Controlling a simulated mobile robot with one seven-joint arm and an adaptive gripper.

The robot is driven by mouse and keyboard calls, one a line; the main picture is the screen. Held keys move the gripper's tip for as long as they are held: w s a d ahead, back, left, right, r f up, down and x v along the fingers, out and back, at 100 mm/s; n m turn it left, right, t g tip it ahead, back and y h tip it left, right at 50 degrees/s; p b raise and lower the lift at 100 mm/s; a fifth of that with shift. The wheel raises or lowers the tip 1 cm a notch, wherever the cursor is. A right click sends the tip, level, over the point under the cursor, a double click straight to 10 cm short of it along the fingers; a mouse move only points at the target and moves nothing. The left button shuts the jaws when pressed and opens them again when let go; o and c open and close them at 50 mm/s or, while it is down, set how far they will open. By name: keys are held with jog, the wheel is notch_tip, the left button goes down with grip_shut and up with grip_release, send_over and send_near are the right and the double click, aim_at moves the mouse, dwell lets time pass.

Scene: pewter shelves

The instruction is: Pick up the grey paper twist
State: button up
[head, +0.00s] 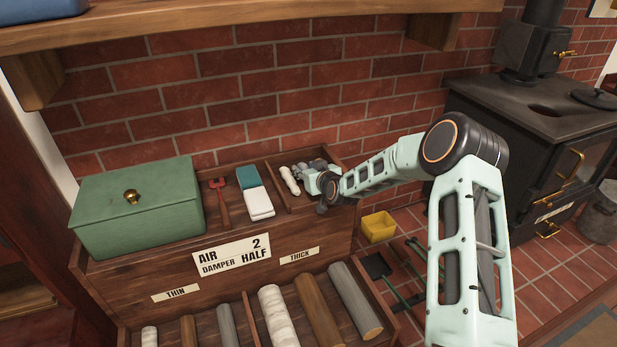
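A small grey shape (318,164), which may be the grey paper twist, shows in the right-hand compartment on top of the wooden shelf unit. It is tiny and partly hidden by my gripper. A whitish twist (290,181) lies just to the left in the same compartment. My gripper (304,172) is low at this compartment, reaching in from the right, with its fingers close to both pieces. The fingers blend with the grey shape, so I cannot tell whether they are open or shut on it.
Logs (277,315) fill the lower bins. A yellow bin (379,227) and a black stove (545,130) are at right.

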jog(key=shift+w, duration=0.15)
jog(key=c, duration=0.6)
